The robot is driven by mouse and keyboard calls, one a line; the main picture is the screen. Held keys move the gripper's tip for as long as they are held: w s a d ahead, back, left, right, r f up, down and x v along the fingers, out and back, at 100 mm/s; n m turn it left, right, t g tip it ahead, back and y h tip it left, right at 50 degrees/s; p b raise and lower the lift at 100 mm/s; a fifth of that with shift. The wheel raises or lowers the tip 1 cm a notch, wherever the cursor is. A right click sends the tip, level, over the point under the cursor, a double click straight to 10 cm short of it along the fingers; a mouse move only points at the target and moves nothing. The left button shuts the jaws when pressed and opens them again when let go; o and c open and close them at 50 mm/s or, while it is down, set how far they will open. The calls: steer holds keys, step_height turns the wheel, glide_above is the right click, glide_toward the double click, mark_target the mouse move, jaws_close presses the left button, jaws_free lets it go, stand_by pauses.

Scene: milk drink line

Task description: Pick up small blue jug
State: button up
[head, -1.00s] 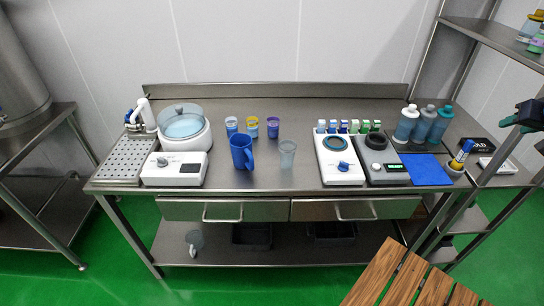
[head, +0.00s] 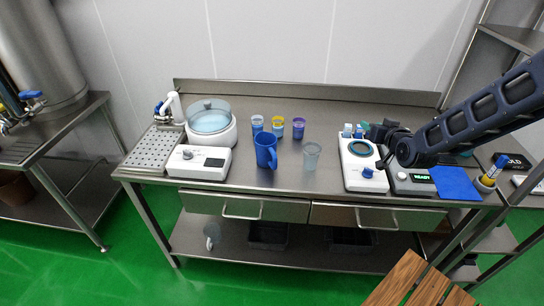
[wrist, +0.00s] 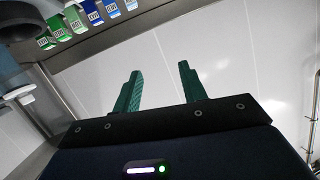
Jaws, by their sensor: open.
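The small blue jug (head: 266,150) stands upright on the steel table, near the middle of its front half, with its handle toward the lower right. My gripper (head: 362,130) is over the right part of the table, to the right of the jug and well apart from it. In the wrist view my gripper (wrist: 158,88) shows two green fingers spread apart with nothing between them. The jug is not in the wrist view.
A clear cup (head: 311,156) stands just right of the jug. Several colored cups (head: 277,127) stand behind it. A white water bath (head: 210,130) is at left, a white device (head: 362,170) at right. The table's front edge is close to the jug.

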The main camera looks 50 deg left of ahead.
steer(key=s+a+f+n+g+y, duration=0.1)
steer(key=s+a+f, duration=0.2)
steer(key=s, duration=0.3)
steer(key=s+a+f+y, duration=0.1)
steer(key=s+a+f, duration=0.2)
steer(key=s+a, duration=0.15)
steer(key=n+g+y, duration=0.2)
steer(key=y, duration=0.1)
glide_toward(275, 156)
steer(key=x, duration=0.9)
steer(key=shift+a, duration=0.15)
steer(key=shift+w+a, duration=0.2)
steer(key=shift+a, duration=0.35)
jaws_close()
